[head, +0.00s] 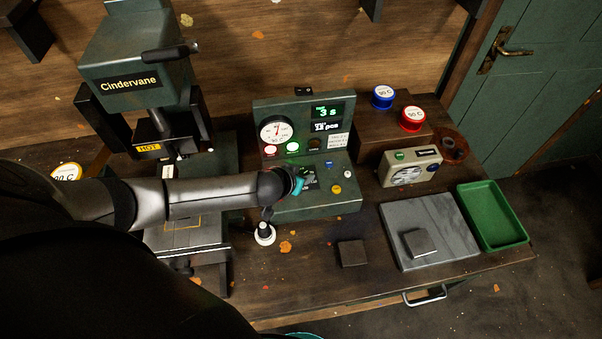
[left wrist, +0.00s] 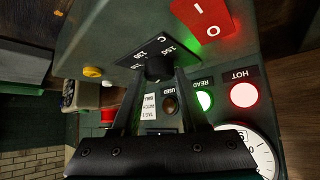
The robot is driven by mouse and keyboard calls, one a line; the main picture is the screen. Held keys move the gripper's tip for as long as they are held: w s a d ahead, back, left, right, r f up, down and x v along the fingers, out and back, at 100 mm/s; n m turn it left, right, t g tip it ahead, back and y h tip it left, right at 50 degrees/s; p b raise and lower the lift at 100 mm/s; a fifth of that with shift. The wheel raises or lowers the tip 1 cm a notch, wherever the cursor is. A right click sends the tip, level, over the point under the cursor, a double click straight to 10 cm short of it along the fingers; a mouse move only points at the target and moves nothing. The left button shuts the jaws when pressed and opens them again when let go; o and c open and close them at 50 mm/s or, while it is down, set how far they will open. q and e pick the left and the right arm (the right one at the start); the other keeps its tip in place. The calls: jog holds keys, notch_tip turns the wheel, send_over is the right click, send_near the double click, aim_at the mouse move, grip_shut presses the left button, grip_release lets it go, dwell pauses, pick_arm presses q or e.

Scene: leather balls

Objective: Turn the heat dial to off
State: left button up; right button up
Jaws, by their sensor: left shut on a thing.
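The heat dial (left wrist: 159,66) is a small black knob on a dark plate marked "C" with temperature numbers, seen in the left wrist view. My left gripper (left wrist: 160,79) has its two fingers on either side of the dial and is shut on it. The dial's pointer cannot be made out. In the head view, my left gripper (head: 297,184) is over the sloped front of the green control box (head: 335,192) and hides the dial. The dial plate (head: 311,177) partly shows beside it. My right gripper is not in view.
A red rocker switch (left wrist: 205,18) is close to the dial. The red HOT lamp (left wrist: 244,95) and green READY lamp (left wrist: 205,100) are lit. A yellow knob (head: 336,189) is on the panel. The Cindervane press (head: 135,60) stands left; a grey slab (head: 425,225) and green tray (head: 492,215) lie right.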

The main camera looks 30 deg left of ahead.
pick_arm(q)
grip_shut()
jog(key=shift+d+n, duration=0.1)
jog(key=shift+n, duration=0.2)
jog(key=shift+d+f+n+y, duration=0.1)
jog(key=shift+d+n+y, duration=0.05)
jog(key=shift+n+y, duration=0.7)
jog(key=n+y, duration=0.2)
jog(key=shift+d+n+g, duration=0.15)
jog(key=shift+n+g, duration=0.2)
jog(key=shift+g, duration=0.05)
jog(key=n+g+y+b, duration=0.1)
jog(key=n+y+b, duration=0.1)
jog(key=n, duration=0.1)
jog(key=shift+w+d+f+n+b, duration=0.1)
jog(key=shift+f+n+b, duration=0.05)
jog(key=shift+n+b, duration=0.2)
jog(key=shift+w+n+g+y+b, duration=0.1)
jog(key=shift+n+g+y+b, duration=0.65)
jog(key=shift+n+g+b, duration=0.35)
jog(key=shift+n+y+b, duration=0.3)
jog(key=shift+n+b, duration=0.2)
jog(key=shift+n, duration=0.15)
jog(key=shift+r+g, duration=0.2)
jog(key=shift+g, duration=0.1)
